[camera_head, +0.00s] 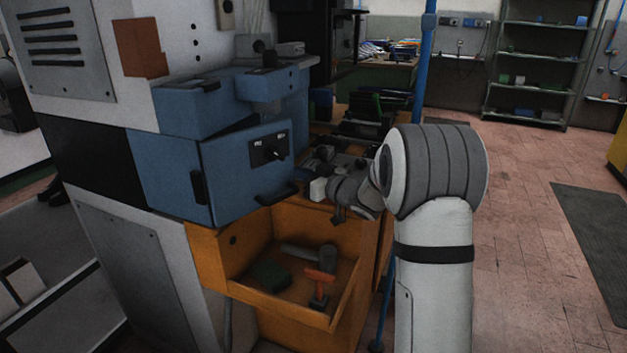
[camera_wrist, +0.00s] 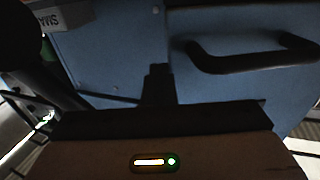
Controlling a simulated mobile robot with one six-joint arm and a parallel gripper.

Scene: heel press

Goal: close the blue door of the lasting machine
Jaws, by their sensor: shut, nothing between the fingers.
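The blue door (camera_head: 245,170) of the lasting machine has a black bar handle (camera_head: 277,194) low near its right edge and a dark switch plate (camera_head: 268,148) above it. A dark gap shows along its top edge; it looks ajar, but how far I cannot tell. My gripper (camera_head: 338,218) is just right of the door's free edge, over the orange tray. In the wrist view my shut, empty fingers (camera_wrist: 158,85) point at a blue panel (camera_wrist: 125,60), with a black handle (camera_wrist: 250,58) to their right. Whether they touch the panel I cannot tell.
The orange tray (camera_head: 245,295) below the door holds a red-handled hammer (camera_head: 321,282) and a green block (camera_head: 271,274). A cluttered bench lies behind my gripper. A blue pole (camera_head: 424,60) stands behind my arm. The tiled floor at right is open.

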